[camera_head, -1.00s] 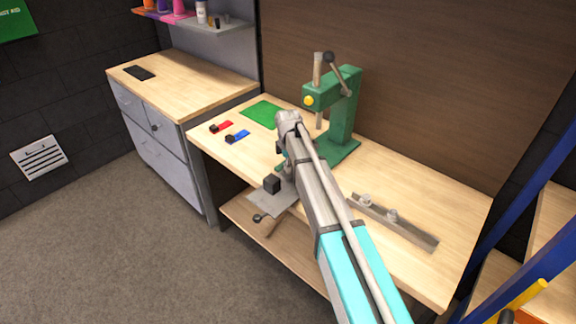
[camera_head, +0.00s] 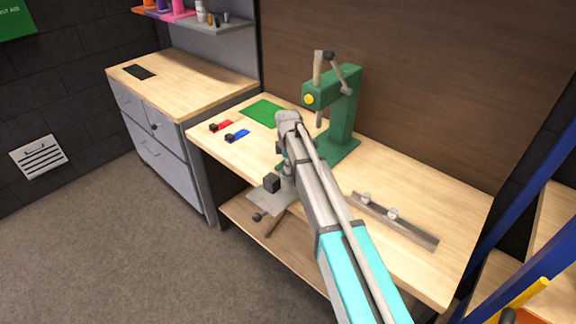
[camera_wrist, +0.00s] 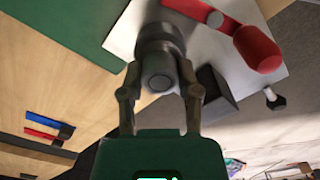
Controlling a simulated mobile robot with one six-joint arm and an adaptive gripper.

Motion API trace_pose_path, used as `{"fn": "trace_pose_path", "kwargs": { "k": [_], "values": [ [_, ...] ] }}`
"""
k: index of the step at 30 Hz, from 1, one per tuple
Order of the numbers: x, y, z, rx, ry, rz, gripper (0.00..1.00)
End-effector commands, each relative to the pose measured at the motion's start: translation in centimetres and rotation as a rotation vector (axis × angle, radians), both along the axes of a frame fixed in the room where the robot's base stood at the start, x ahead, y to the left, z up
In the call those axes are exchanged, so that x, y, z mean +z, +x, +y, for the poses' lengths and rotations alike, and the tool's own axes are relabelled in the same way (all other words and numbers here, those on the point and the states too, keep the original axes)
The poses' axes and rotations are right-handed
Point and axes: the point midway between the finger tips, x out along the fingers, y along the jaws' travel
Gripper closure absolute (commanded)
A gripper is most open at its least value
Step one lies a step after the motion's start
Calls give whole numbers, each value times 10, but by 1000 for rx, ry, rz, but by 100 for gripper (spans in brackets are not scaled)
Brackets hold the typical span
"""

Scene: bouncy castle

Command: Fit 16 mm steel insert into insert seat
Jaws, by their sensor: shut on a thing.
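My gripper (camera_wrist: 160,92) is shut on a grey round metal piece (camera_wrist: 158,80), likely the steel insert, in the wrist view. Its round end faces the camera. Directly behind it is a wider dark round part (camera_wrist: 160,38), which may be the insert seat. I cannot tell whether the piece is inside it, touching it or just in front of it. A light metal plate (camera_wrist: 205,52) with a red lever (camera_wrist: 258,48) lies beyond the fingers.
A green press (camera_head: 344,105) stands on the workbench (camera_head: 425,200), right of my arm. A dark block (camera_head: 271,183) sits by the front edge. A metal bar with two knobs (camera_head: 410,221) lies right. Red (camera_head: 222,126) and blue (camera_head: 238,135) pieces lie left, near a green mat (camera_head: 262,112).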

Motion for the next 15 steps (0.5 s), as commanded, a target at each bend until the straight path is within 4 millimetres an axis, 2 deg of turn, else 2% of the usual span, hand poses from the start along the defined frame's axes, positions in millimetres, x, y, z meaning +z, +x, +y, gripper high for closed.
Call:
{"fn": "trace_pose_path", "kwargs": {
  "k": [15],
  "values": [
    [-4, 0, 0, 0, 0, 0, 100]
  ]
}}
